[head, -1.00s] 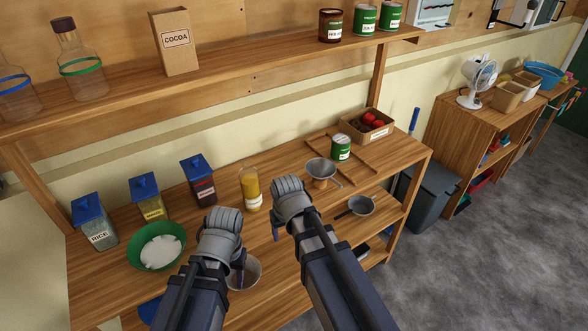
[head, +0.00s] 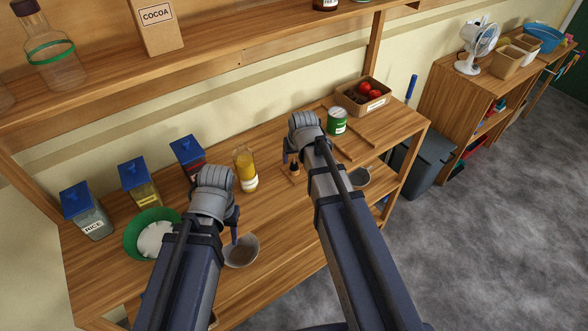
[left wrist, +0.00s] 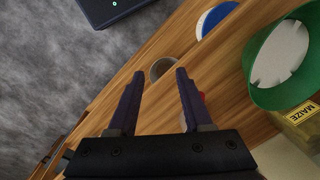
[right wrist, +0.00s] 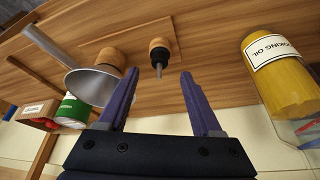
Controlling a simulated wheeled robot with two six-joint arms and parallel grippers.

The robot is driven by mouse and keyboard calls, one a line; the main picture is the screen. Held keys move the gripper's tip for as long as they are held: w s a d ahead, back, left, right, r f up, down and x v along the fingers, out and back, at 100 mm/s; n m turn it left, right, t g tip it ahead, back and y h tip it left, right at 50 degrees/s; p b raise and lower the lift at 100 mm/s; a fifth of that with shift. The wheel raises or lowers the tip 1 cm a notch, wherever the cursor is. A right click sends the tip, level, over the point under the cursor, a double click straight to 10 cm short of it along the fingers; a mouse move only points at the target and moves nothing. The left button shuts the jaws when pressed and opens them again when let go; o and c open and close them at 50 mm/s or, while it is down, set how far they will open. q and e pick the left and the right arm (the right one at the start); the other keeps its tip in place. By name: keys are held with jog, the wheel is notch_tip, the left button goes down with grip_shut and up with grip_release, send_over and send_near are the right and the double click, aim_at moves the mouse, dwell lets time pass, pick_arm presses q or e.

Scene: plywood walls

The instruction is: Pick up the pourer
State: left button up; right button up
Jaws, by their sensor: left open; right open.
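My left gripper (head: 233,228) is open and empty above the front of the worktop, near a grey bowl (head: 242,251). Its open fingers also show in the left wrist view (left wrist: 158,74).
A metal funnel (right wrist: 92,86) sits beside the pourer, with a cork-coloured piece next to it. A cooking oil bottle (right wrist: 275,85) stands on the other side. A green can (head: 337,121), a green bowl (head: 131,245) and blue-lidded jars (head: 140,185) share the worktop (head: 275,210).

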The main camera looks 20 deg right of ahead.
aim_at(294, 163)
jog(key=shift+b+x, duration=2.35)
jog(key=shift+x, duration=0.25)
jog(key=shift+w+r, duration=0.15)
grip_shut()
